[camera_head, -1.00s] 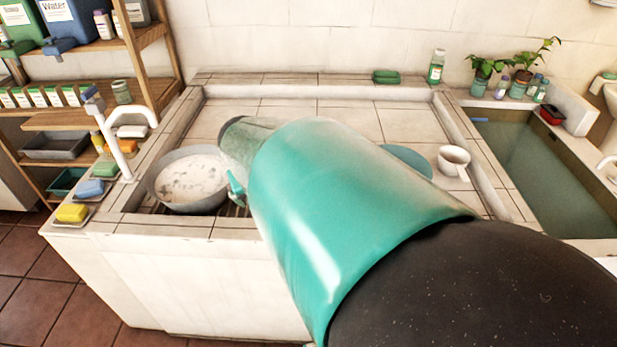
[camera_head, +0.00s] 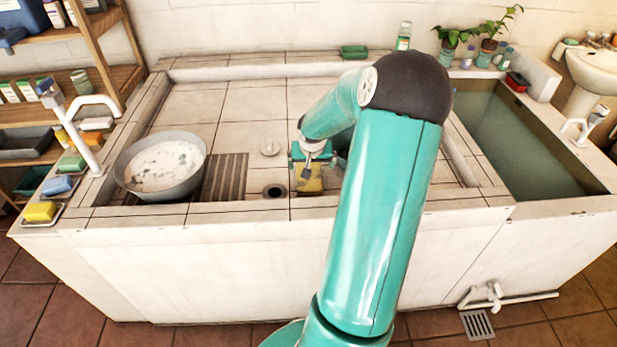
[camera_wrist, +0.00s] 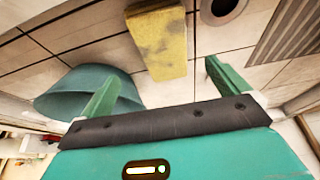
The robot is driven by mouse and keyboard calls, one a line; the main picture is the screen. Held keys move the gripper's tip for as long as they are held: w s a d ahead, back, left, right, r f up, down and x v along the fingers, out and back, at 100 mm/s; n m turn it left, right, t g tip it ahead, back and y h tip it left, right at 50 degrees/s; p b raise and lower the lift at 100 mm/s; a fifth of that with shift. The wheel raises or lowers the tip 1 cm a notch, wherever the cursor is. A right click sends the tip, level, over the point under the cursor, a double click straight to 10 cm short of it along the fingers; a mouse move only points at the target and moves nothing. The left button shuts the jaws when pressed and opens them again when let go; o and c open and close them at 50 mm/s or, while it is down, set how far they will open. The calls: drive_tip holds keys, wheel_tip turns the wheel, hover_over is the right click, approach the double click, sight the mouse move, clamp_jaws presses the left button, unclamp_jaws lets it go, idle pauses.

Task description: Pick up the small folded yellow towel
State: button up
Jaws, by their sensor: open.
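The small folded yellow towel (camera_head: 309,181), with dark smudges, lies flat on the tiled basin floor near the front rim, partly hidden by my arm's end. It also shows in the wrist view (camera_wrist: 160,42), top centre. My gripper (camera_head: 308,168) is above the towel and pointed down at it. In the wrist view its two green fingers (camera_wrist: 160,78) are spread wide, with nothing between them. The towel is ahead of the fingertips, roughly in line with the gap, and no contact shows.
A teal bowl (camera_wrist: 80,92) lies close beside one finger in the wrist view. A drain hole (camera_head: 273,191), a slatted grate (camera_head: 225,176) and a grey basin of cloudy water (camera_head: 165,172) are left of the towel. A yellow soap (camera_head: 40,212) sits on the left ledge.

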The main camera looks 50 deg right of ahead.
sight(312, 187)
drive_tip(key=x, duration=1)
drive_tip(key=shift+w+a+f, duration=0.1)
drive_tip(key=shift+w+f, duration=0.15)
drive_tip(key=shift+f, duration=0.1)
drive_tip(key=c, duration=1.1)
